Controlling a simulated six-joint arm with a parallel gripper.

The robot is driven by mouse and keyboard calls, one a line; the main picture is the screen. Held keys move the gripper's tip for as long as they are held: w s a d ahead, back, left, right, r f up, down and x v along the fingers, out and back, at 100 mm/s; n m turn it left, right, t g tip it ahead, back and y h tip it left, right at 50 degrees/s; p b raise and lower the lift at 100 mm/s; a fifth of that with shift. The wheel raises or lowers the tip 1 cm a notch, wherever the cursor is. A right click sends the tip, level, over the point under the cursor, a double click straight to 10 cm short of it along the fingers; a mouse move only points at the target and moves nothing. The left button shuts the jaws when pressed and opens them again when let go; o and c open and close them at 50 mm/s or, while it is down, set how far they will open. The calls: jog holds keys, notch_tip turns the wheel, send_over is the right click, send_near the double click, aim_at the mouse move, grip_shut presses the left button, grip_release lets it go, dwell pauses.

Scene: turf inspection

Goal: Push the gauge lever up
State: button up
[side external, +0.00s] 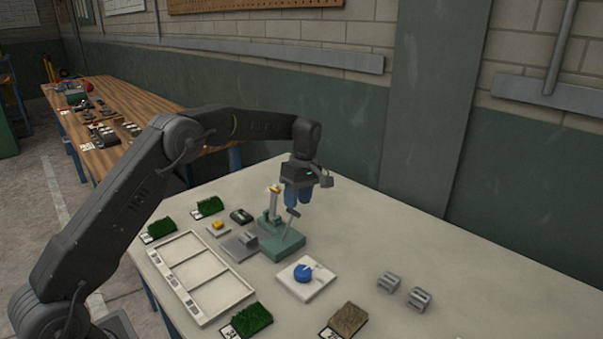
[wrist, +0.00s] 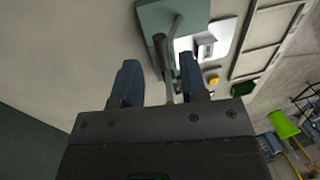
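I cannot tell whether a finger touches the lever.
A white divided tray (side external: 202,277) and turf samples (side external: 247,320) lie left and in front of the gauge. A white plate with a blue dial (side external: 304,273) is close in front. Two grey brackets (side external: 404,290) stand right. The table's back right is clear.

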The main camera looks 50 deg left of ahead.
notch_tip(320, 180, up, 9)
jog(key=w, duration=0.1)
jog(key=shift+w, duration=0.4)
jog(key=s+d+r+m+t, duration=0.2)
jog(key=s+d+r+m, duration=0.1)
jog(key=s+r+m, duration=0.4)
jog(key=s+d+r+m+t, duration=0.2)
jog(key=s+d+r, duration=0.25)
jog(key=s, duration=0.55)
jog(key=s+d+f+m+t, duration=0.1)
jog(key=s+f+m, duration=0.3)
jog(key=s, duration=0.5)
jog(key=s+d+f+m+t, duration=0.1)
jog(key=s+f+m, duration=0.3)
jog(key=s, duration=0.5)
jog(key=shift+s+d+m+t, duration=0.3)
jog(key=shift+m+t, duration=0.2)
jog(key=shift+t, duration=0.4)
